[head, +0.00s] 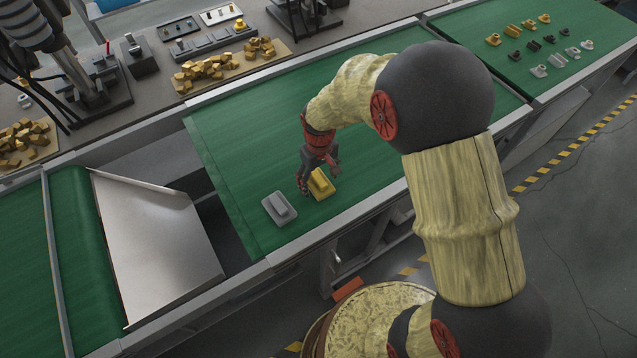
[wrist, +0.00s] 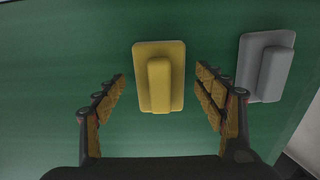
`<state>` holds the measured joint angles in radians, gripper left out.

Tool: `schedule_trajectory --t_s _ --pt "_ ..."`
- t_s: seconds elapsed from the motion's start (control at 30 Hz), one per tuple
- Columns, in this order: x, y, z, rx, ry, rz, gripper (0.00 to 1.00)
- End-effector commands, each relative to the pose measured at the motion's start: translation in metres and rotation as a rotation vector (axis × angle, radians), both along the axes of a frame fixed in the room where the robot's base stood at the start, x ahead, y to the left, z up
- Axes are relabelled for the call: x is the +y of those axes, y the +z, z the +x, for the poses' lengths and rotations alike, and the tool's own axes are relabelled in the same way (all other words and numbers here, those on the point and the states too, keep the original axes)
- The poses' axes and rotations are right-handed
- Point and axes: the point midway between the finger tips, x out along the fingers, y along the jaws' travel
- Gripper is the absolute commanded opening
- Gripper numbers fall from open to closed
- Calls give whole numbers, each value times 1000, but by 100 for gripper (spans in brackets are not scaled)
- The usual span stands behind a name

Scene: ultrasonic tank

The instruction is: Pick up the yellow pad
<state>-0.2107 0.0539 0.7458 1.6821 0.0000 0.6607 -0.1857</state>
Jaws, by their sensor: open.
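The yellow pad (head: 321,184) lies on the green belt, a flat plate with a raised bar on top. In the wrist view the yellow pad (wrist: 174,77) sits ahead of the fingertips, near the middle between them. My gripper (head: 319,172) is open and empty, low over the belt right at the pad. In the wrist view both fingers of my gripper (wrist: 162,85) show, spread wider than the pad, with visible gaps on each side. I cannot tell the exact height above the belt.
A grey pad (head: 279,208) of like shape lies just left of the yellow one; in the wrist view the grey pad (wrist: 265,66) is close to the right finger. A metal chute (head: 155,240) is at left. Small parts (head: 540,70) stand on the far belt.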

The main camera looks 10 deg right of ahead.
Motion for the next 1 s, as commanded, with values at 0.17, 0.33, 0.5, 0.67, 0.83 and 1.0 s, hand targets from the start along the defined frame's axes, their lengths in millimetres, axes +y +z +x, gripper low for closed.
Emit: schedule_trajectory --t_s 0.17,0.33,0.5,0.67,0.83,1.0 --pt "0 -4 0 -2 0 1 70" --pt "0 -3 0 -1 0 0 65" --pt "0 -3 0 -1 0 0 55" --pt "0 -3 0 -1 0 0 46" --pt "0 -3 0 -1 0 0 36" --pt "0 -3 0 -1 0 0 27"
